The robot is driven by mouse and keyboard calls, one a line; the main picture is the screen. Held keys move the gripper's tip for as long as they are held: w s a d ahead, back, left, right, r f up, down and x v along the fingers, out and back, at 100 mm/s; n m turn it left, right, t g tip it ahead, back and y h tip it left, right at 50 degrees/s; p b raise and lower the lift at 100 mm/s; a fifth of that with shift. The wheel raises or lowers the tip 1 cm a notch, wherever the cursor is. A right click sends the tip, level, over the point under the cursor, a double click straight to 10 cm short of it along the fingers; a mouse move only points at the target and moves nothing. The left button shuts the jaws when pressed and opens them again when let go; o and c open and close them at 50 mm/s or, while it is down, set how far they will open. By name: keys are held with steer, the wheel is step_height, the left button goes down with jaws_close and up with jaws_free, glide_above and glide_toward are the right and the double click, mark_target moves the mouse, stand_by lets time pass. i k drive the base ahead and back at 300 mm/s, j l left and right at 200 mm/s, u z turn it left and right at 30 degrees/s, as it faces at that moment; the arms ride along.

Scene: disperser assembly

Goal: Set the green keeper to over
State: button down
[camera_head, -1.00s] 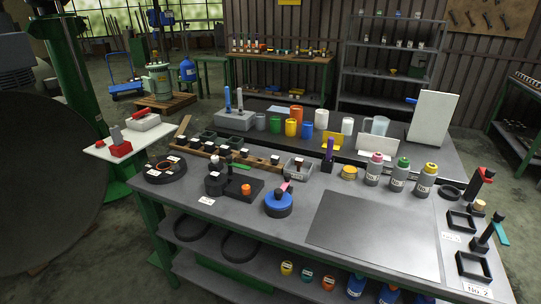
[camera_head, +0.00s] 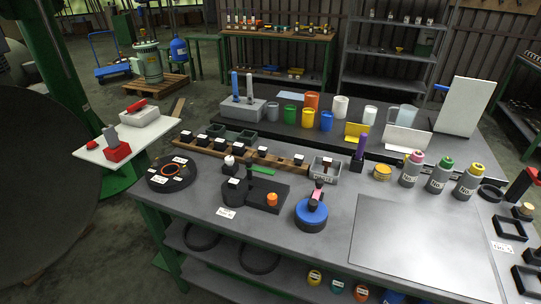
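A small green bar (camera_head: 261,170), which looks like the green keeper, shows at the back of a black fixture (camera_head: 262,206) on the workbench. It lies about flat and points to the right, away from a black post with a white ball (camera_head: 229,160). What it rests on or hooks over is too small to tell. The fixture also has a black round part (camera_head: 233,191) at its left and an orange knob (camera_head: 272,199) at its right. My gripper is not in view.
A black ring-shaped base (camera_head: 172,180) stands left of the fixture and a blue round device (camera_head: 311,214) right of it. A wooden rack (camera_head: 214,148) of small black blocks and a grey bin (camera_head: 325,170) stand behind. A bare metal plate (camera_head: 420,235) lies at the right.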

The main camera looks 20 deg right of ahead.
mark_target(249, 161)
steer(key=i+j, duration=0.15)
steer(key=j, duration=0.25)
steer(key=i+j+z, duration=0.1)
steer(key=j, duration=0.3)
steer(key=i+j, duration=0.15)
steer(key=j, duration=0.3)
steer(key=i+j, duration=0.15)
steer(key=j, duration=0.25)
steer(key=i+j+z, duration=0.1)
steer(key=j, duration=0.3)
steer(key=i+j, duration=0.15)
steer(key=j, duration=0.3)
steer(key=i+j, duration=0.1)
steer(key=j, duration=0.3)
steer(key=z, duration=0.05)
